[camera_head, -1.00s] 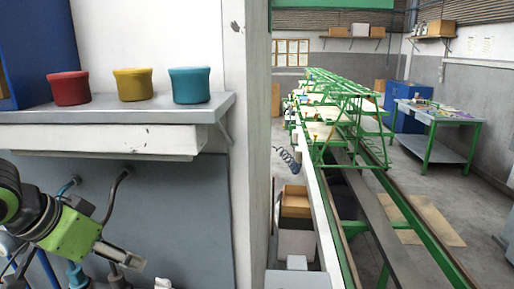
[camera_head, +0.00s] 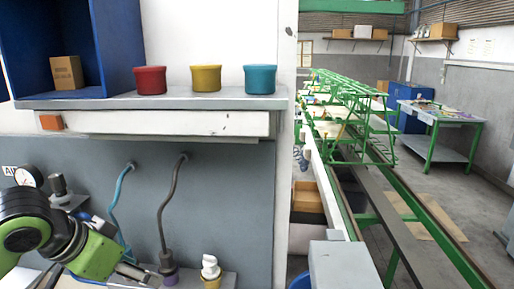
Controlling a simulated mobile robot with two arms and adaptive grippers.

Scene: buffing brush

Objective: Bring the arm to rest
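My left arm comes in from the lower left, and its green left gripper (camera_head: 138,272) points right and slightly down in front of the grey wall panel. Its fingertips look close together, but they are too small to tell whether they are open or shut. I see nothing clearly held. The fingertips appear near the base of a dark hose, left of a purple fitting (camera_head: 169,273); I cannot tell whether they touch. My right gripper is not in view.
A grey shelf (camera_head: 190,101) holds a red pot (camera_head: 150,80), a yellow pot (camera_head: 205,78) and a teal pot (camera_head: 260,79). A blue bin (camera_head: 113,45) with a cardboard box (camera_head: 67,73) stands left. A white-topped bottle (camera_head: 210,268) stands low. A green frame conveyor (camera_head: 345,105) fills the right.

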